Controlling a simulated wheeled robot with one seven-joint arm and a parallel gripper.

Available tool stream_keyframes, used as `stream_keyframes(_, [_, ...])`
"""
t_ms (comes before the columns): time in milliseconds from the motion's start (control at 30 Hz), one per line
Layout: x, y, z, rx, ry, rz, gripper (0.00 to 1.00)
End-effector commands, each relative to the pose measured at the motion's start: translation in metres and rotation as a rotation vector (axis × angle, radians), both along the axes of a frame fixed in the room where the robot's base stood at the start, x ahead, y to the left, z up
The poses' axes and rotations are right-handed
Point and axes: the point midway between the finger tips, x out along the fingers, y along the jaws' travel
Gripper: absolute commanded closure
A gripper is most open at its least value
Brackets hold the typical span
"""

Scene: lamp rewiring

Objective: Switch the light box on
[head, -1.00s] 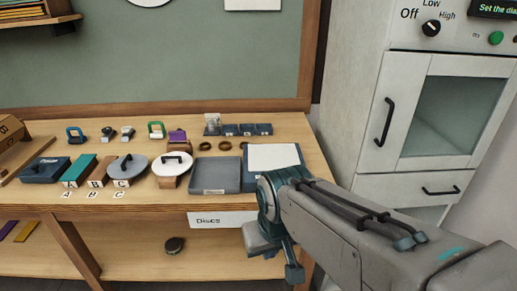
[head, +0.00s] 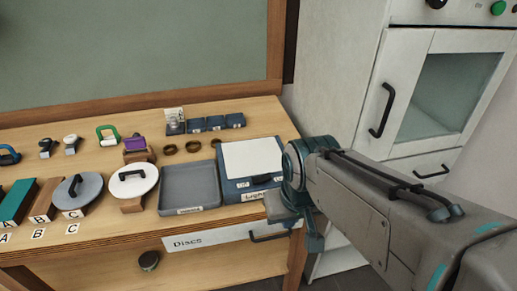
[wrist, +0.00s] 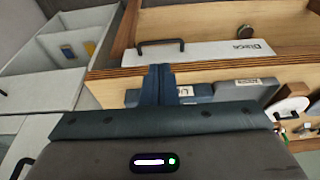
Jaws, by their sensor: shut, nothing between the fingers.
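The light box (head: 235,185) is a dark blue box with a white top panel (head: 252,158), at the right end of the bench in the head view. A small black part (head: 262,180) and a label show on its front. I cannot tell whether the panel is lit. My gripper (wrist: 158,85) is shut and empty in the wrist view, its fingers in front of the bench edge and partly covering the blue box (wrist: 202,91). In the head view my arm's end is just right of the light box's front corner; the fingertips are hard to make out there.
A grey tray (head: 188,188) stands left of the light box, with a white disc (head: 133,178) and a grey disc (head: 78,188) further left. Small blue bins (head: 215,123) stand behind. A drawer labelled Discs (head: 210,238) is below. A white cabinet (head: 345,80) is at right.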

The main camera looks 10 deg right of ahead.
Motion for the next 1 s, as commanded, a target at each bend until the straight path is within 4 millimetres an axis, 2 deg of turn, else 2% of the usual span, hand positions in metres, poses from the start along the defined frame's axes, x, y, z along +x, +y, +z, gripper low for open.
stream_keyframes(167, [0.004, 0.000, 0.002, 0.000, 0.000, 0.001, 1.00])
stream_keyframes(267, [0.022, 0.001, 0.011, 0.000, -0.004, 0.004, 1.00])
stream_keyframes(367, [0.054, 0.001, 0.027, -0.006, -0.008, 0.007, 1.00])
stream_keyframes(500, [0.108, 0.005, 0.051, -0.023, -0.016, 0.007, 1.00])
stream_keyframes(600, [0.140, 0.008, 0.063, -0.036, -0.023, 0.002, 1.00])
stream_keyframes(700, [0.163, 0.011, 0.071, -0.050, -0.030, -0.002, 1.00])
stream_keyframes(833, [0.178, 0.013, 0.077, -0.059, -0.032, -0.007, 1.00])
stream_keyframes(1000, [0.180, 0.013, 0.079, -0.061, -0.035, -0.009, 1.00])
